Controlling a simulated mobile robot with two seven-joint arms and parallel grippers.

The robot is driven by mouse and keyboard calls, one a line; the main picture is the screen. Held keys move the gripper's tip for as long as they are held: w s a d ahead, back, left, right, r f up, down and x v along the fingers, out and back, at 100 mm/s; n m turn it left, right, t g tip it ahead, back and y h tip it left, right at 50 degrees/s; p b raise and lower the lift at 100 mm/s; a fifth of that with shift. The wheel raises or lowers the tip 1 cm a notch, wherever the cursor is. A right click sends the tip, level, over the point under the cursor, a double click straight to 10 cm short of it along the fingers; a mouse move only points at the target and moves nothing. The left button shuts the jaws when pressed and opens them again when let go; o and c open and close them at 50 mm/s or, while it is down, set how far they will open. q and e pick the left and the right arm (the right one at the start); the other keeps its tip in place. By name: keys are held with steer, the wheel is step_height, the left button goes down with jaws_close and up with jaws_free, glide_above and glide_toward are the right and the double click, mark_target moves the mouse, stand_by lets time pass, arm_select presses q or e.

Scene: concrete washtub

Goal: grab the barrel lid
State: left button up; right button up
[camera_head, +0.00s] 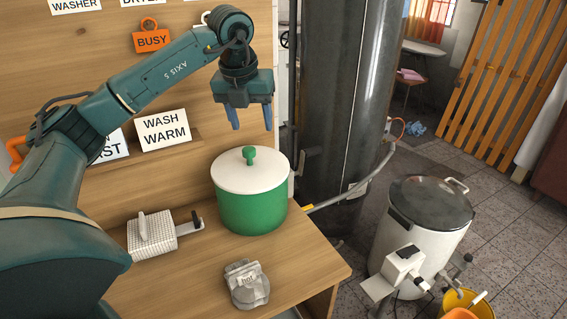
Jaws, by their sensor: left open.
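A green barrel-shaped pot (252,208) stands upright on the wooden tabletop. Its round white lid (228,172) lies on top, with a green knob (249,155) at the centre. My left gripper (250,118) hangs above the lid with its two blue fingers pointing down, apart and empty. In the picture its fingertips are a little above the knob and do not touch it. On the floor at the right, a white tub (400,248) also has a lid (430,200), dark and glassy with a metal handle. My right gripper is not in view.
A wooden panel with signs (163,130) stands behind. A tall dark cylinder (340,100) rises behind the pot. A yellow bucket (484,309) is at lower right.

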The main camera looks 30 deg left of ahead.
mark_target(249, 149)
arm_select(q)
steer(key=shift+n+y, duration=0.3)
steer(key=shift+y, duration=0.1)
steer(key=a+f, duration=0.1)
steer(key=f, duration=0.1)
steer(key=w+a+f, duration=0.1)
steer(key=f, duration=0.1)
steer(key=w+a+f, duration=0.1)
steer(key=f, duration=0.1)
steer(key=shift+s+p+x, duration=0.1)
steer(key=shift+p+x, duration=0.3)
steer(key=shift+x, duration=0.9)
steer(key=shift+s+p+x, duration=0.15)
steer(key=shift+p+x, duration=0.2)
steer(key=shift+x, duration=1)
steer(key=shift+a, duration=0.1)
steer(key=shift+c, duration=0.6)
steer(key=c, duration=1.1)
